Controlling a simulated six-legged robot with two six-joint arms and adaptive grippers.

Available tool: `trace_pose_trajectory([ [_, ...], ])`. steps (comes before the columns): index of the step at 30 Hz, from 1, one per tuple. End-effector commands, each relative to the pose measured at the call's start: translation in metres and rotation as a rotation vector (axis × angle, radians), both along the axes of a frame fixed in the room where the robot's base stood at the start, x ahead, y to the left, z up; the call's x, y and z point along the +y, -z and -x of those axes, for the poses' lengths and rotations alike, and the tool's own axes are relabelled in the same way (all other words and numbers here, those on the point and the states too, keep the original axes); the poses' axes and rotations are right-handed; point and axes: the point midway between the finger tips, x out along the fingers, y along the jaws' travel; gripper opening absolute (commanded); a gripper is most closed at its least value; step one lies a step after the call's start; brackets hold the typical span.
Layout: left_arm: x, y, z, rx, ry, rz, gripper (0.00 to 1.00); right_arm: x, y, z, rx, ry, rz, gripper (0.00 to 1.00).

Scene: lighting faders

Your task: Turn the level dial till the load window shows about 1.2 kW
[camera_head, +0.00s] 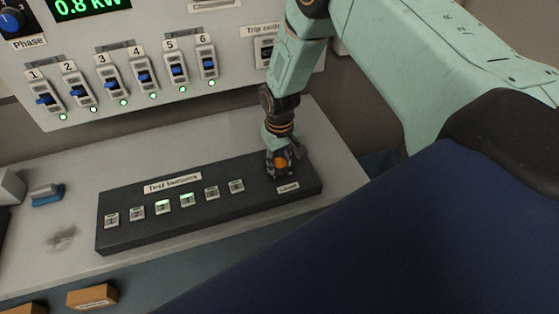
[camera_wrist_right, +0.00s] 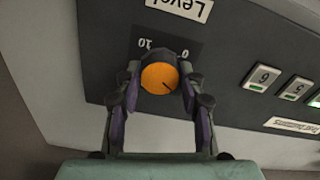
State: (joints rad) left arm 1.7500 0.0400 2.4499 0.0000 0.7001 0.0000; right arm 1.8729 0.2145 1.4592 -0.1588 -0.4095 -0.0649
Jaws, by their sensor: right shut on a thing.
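The level dial is an orange round knob (camera_head: 281,163) at the right end of the dark console (camera_head: 225,219). In the right wrist view, the level dial (camera_wrist_right: 158,77) has a dark pointer line toward the lower right, with "10" and "0" printed upside down above it. My right gripper (camera_head: 279,166) has its fingers on both sides of the dial and is shut on it; the fingers (camera_wrist_right: 160,74) show in the wrist view too. The load window (camera_head: 88,4) reads 0.8 kW, its top cut off by the frame. My left gripper is out of view.
The console has a row of several small buttons (camera_head: 137,213), two glowing green. The wall panel (camera_head: 140,112) behind carries several blue-handled faders (camera_head: 144,77) with lit lamps, and a Phase knob (camera_head: 12,22). A blue-and-grey block (camera_head: 47,195) lies on the grey desk at left.

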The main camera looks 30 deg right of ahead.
Motion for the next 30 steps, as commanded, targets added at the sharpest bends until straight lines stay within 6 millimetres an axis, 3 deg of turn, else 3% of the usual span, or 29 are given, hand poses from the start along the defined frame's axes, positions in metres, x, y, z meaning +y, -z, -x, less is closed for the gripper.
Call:
trace_pose_trajectory([
  [5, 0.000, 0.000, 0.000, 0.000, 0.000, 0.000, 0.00, 0.000, 0.000, 0.001, 0.004, 0.000, 0.000, 0.08],
  [17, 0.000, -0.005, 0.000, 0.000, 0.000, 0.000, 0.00, 0.000, -0.001, 0.001, 0.005, 0.095, 0.000, 0.08],
  [30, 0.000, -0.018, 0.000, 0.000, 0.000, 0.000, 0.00, 0.000, -0.002, 0.001, 0.005, 0.427, 0.001, 0.08],
])
